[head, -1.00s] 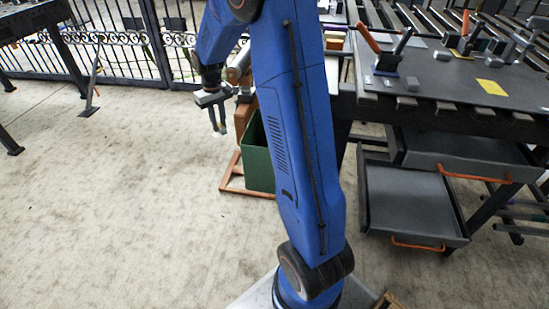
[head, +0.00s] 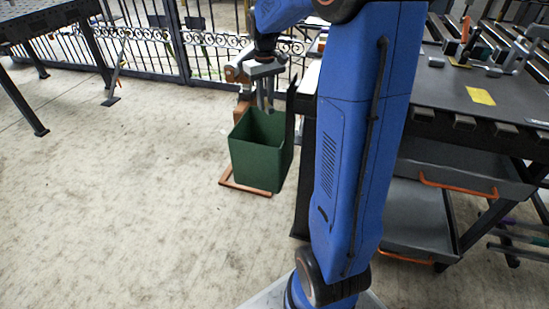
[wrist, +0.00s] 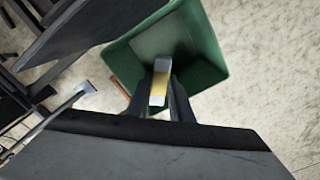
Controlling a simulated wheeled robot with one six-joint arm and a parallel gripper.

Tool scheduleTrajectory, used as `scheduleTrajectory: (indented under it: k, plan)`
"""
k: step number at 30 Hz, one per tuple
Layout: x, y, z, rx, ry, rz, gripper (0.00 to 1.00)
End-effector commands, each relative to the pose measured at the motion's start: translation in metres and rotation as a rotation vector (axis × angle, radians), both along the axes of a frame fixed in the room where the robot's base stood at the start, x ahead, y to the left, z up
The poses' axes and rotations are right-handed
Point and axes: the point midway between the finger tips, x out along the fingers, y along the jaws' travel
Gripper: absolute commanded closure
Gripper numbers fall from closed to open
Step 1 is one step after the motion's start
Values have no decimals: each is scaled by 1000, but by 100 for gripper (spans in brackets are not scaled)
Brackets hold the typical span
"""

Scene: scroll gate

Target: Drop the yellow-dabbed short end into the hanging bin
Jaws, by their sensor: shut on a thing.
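The yellow-dabbed short end (wrist: 159,82) is a small grey bar with a yellow patch, seen in the wrist view between my fingertips. My gripper (wrist: 162,95) is shut on it. The green hanging bin (wrist: 120,68) lies behind it in the wrist view, its open mouth facing the camera. In the head view the bin (head: 257,160) hangs at the left side of the dark workbench. My gripper (head: 265,104) points down over the bin's mouth there. The short end is too small to make out in the head view.
The dark workbench (head: 490,97) with clamps and a yellow patch stands right of the bin, with grey drawers (head: 455,165) below. An orange-brown frame (head: 245,187) lies on the floor under the bin. Open concrete floor (head: 130,220) is at left. A black gate (head: 150,60) stands behind.

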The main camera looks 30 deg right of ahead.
Motion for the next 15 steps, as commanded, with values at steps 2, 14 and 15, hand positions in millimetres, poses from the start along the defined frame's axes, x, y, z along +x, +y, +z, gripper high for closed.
scheduleTrajectory:
  k: [2, 14, 15]
  plan:
    - [0, 0, -3, 0, 0, 0, 100]
    - [0, 0, -40, 1, 1, 0, 100]
    - [0, 0, -44, 1, 1, 0, 100]
